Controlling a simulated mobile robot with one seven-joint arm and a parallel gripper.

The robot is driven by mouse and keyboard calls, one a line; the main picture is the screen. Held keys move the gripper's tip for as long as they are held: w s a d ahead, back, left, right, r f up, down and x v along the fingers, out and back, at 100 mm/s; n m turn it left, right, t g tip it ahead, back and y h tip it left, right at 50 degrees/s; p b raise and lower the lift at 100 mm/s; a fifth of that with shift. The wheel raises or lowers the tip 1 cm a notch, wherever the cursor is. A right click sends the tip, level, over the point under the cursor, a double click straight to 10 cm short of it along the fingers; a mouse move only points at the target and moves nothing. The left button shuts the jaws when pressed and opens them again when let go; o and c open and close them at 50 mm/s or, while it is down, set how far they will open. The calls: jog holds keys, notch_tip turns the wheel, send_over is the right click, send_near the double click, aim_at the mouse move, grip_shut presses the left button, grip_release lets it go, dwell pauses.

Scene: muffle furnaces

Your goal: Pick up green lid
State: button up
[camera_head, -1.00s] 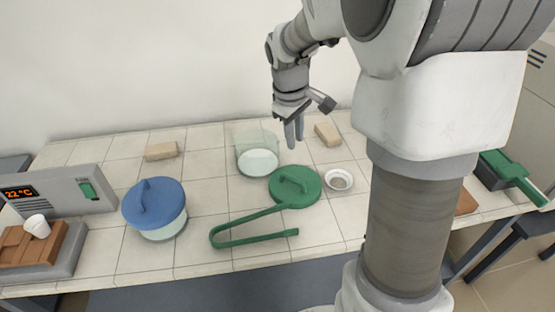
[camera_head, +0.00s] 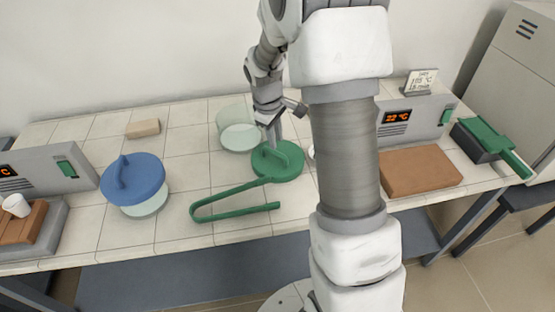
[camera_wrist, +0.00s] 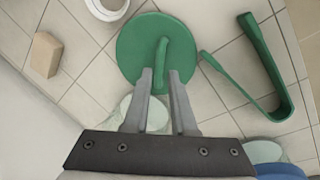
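The green lid (camera_head: 290,168) lies flat on the tiled table, a round disc with a raised bar handle. In the wrist view the green lid (camera_wrist: 132,42) is just ahead of the fingertips, with its handle lined up between them. My gripper (camera_head: 275,138) is above the lid's far side in the head view. In the wrist view my gripper (camera_wrist: 161,78) has its two fingers apart with nothing held between them. The fingertips overlap the lid's near edge in that view; I cannot tell whether they touch it.
Green tongs (camera_head: 232,213) lie in front of the lid. A glass dish (camera_head: 238,137) stands behind it. A blue-lidded jar (camera_head: 135,180) is at the left. A tan block (camera_wrist: 46,55) and a white bowl (camera_wrist: 108,8) are near the lid. A brown board (camera_head: 420,171) lies at the right.

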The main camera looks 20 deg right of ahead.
aim_at(278, 153)
jog(key=f, duration=0.2)
jog(key=d+f, duration=0.1)
jog(key=f, duration=0.2)
jog(key=w+f, duration=0.1)
jog(key=f, duration=0.2)
jog(key=shift+d+b, duration=0.15)
jog(key=shift+b, duration=0.25)
jog(key=shift+r, duration=0.1)
grip_shut()
